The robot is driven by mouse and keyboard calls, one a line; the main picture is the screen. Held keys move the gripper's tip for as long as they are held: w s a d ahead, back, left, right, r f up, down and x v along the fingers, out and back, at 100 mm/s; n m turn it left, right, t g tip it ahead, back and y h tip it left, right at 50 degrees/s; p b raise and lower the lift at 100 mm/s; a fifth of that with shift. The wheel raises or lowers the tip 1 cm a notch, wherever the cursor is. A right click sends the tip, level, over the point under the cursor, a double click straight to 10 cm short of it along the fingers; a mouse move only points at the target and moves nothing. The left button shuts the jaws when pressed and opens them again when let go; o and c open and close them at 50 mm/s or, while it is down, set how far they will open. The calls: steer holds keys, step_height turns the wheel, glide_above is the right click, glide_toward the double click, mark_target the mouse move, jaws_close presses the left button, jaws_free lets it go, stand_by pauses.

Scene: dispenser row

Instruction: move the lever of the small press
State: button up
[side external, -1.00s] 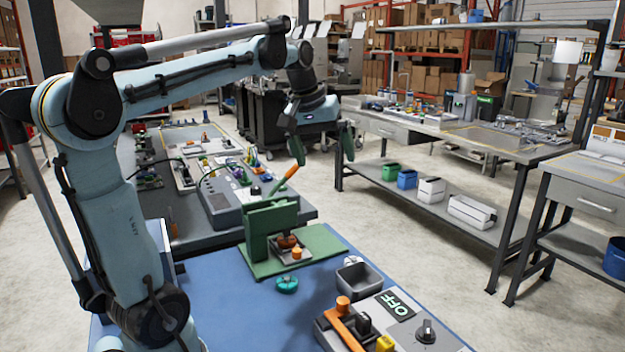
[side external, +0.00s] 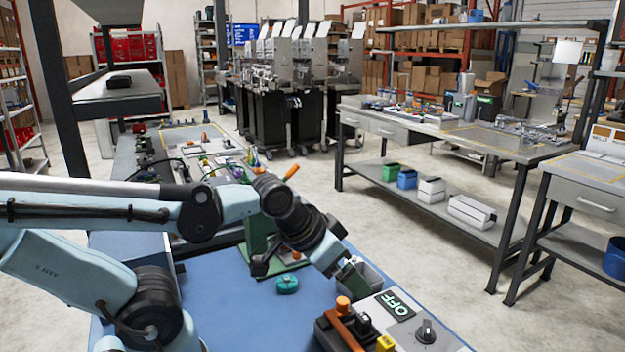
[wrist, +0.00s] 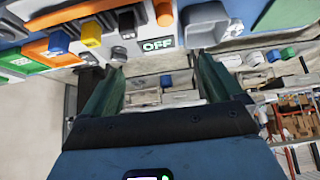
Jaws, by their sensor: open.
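The small green press (side external: 256,225) stands on its green base plate on the blue table, partly hidden behind my arm. The orange grip of its lever (side external: 291,172) sticks up and tilts to the right above my wrist; the lever's lower part is hidden. My gripper (side external: 350,281) points down and right, in front of and to the right of the press, apart from the lever. In the wrist view my gripper's (wrist: 160,68) two green fingers are spread with nothing between them. I cannot make out the press lever in that view.
A grey open bin (side external: 372,275) is right by my fingers. A control box with an OFF label (side external: 395,304), a black knob (side external: 426,331) and an orange lever is close in front. A teal round knob (side external: 287,284) lies on the blue table. Free blue surface (side external: 225,300) is at left.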

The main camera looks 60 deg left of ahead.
steer(key=shift+w+a+r, duration=0.1)
steer(key=shift+w+r, duration=0.05)
steer(key=shift+r, duration=0.05)
steer(key=shift+c, duration=1.2)
steer(key=w+a+r+n, duration=0.2)
steer(key=w+a+r+n+g+y, duration=0.1)
steer(key=w+a+r+n, duration=0.1)
steer(key=a+r, duration=0.1)
steer(key=w+a+r+n+g, duration=0.1)
steer(key=w+a+r+n, duration=0.1)
steer(key=a+r, duration=0.1)
steer(key=shift+w+r+y, duration=0.15)
steer(key=shift+w+y, duration=0.05)
steer(key=shift+y, duration=0.2)
jaws_close()
steer(key=w+a+r+n+g, duration=0.1)
steer(key=w+a+r+n, duration=0.15)
steer(key=a, duration=0.25)
steer(key=w+a+r+n+g+y, duration=0.1)
steer(key=a+n, duration=0.2)
steer(key=a, duration=0.2)
steer(key=w+a+r+n+g, duration=0.1)
steer(key=a+r+n, duration=0.15)
steer(key=a, duration=0.25)
steer(key=s+a+n+g, duration=0.2)
steer(key=a+n, duration=0.4)
steer(key=a, duration=0.4)
steer(key=shift+a+f+n+g, duration=0.25)
steer(key=shift+a+n+g, duration=0.05)
steer(key=shift+n+g, duration=0.1)
